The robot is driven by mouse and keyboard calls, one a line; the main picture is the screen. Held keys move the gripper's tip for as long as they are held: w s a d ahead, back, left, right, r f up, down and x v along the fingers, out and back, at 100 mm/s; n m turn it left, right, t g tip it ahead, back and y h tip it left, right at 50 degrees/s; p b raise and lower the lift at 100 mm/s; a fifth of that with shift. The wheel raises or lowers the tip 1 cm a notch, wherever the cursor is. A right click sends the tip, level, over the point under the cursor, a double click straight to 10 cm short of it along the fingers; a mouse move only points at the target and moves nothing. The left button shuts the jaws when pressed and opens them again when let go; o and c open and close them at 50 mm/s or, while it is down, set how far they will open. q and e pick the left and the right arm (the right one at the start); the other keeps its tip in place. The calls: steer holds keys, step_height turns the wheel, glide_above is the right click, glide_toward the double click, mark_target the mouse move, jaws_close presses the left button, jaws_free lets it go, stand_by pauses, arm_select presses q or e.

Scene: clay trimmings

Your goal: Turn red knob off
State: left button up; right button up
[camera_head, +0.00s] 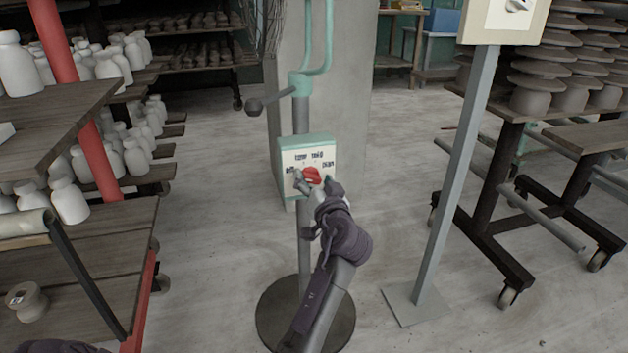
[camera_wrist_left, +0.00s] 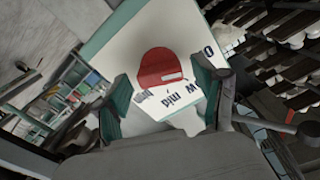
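The red knob (camera_head: 312,174) sits on the white front of a small control box (camera_head: 318,139) with a green top, mounted on a post. Dark labels are printed around the knob; I cannot read them all clearly. My left gripper (camera_head: 317,184) is in front of the box, fingers spread. In the left wrist view the knob (camera_wrist_left: 160,67) shows a white mark on its right side. It lies ahead of the gap between the open green-padded fingers (camera_wrist_left: 158,100), and no contact shows. My right gripper is not in view.
A round dark base (camera_head: 275,312) carries the box's post. A grey signpost (camera_head: 455,170) stands to the right, before a wheeled rack (camera_head: 490,200). Wooden shelves with white bottles (camera_head: 70,200) are at left. The floor between post and signpost is clear.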

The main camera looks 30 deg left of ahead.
arm_select(q)
step_height(320, 180, up, 10)
stand_by(0.6)
stand_by(0.4)
